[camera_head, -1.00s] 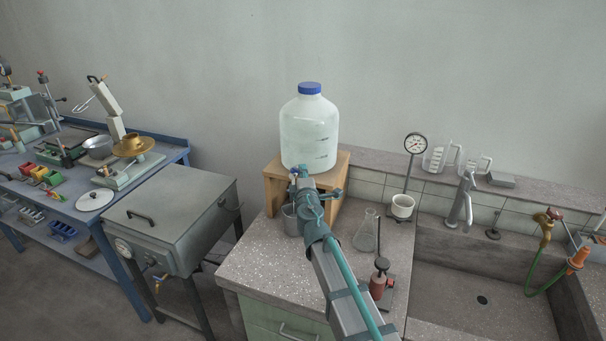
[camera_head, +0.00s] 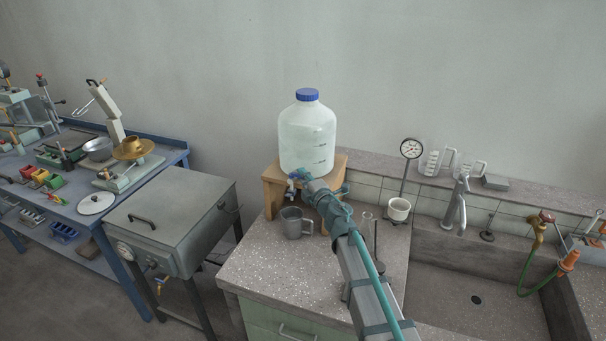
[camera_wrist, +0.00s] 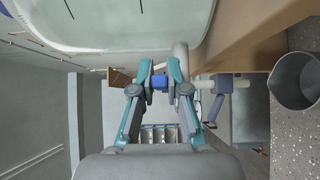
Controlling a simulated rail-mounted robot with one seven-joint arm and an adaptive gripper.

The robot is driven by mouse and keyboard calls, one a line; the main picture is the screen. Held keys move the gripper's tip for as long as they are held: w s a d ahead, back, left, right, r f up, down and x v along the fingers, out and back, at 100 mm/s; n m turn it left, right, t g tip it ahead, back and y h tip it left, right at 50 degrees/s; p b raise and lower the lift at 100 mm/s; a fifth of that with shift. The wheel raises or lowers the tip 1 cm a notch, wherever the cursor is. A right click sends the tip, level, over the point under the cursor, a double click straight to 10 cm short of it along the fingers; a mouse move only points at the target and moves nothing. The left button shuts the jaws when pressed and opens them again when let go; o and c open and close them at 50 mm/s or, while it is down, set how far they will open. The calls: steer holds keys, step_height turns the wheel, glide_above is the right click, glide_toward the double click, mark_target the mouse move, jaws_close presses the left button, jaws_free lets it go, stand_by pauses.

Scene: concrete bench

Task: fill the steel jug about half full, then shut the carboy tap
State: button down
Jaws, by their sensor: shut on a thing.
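The carboy (camera_head: 307,135), a translucent bottle with a blue cap, stands on a wooden stand (camera_head: 272,189). Its tap has a blue handle (camera_wrist: 159,82), which sits between my fingertips in the wrist view. My gripper (camera_wrist: 160,80) is shut on that handle; in the head view my gripper (camera_head: 304,178) is at the carboy's lower front. The steel jug (camera_head: 292,223) stands upright on the bench in front of the stand, below the tap region. In the wrist view the jug (camera_wrist: 295,82) is at the right edge. I cannot make out its water level or any stream.
A grey oven box (camera_head: 175,215) stands left of the bench. A white cup (camera_head: 398,210) under a gauge (camera_head: 411,149), clear measuring jugs (camera_head: 467,165) and a sink (camera_head: 470,280) are to the right.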

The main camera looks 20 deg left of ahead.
steer(key=c, duration=1.2)
jaws_free()
steer(key=shift+o, duration=0.2)
steer(key=v, duration=1.2)
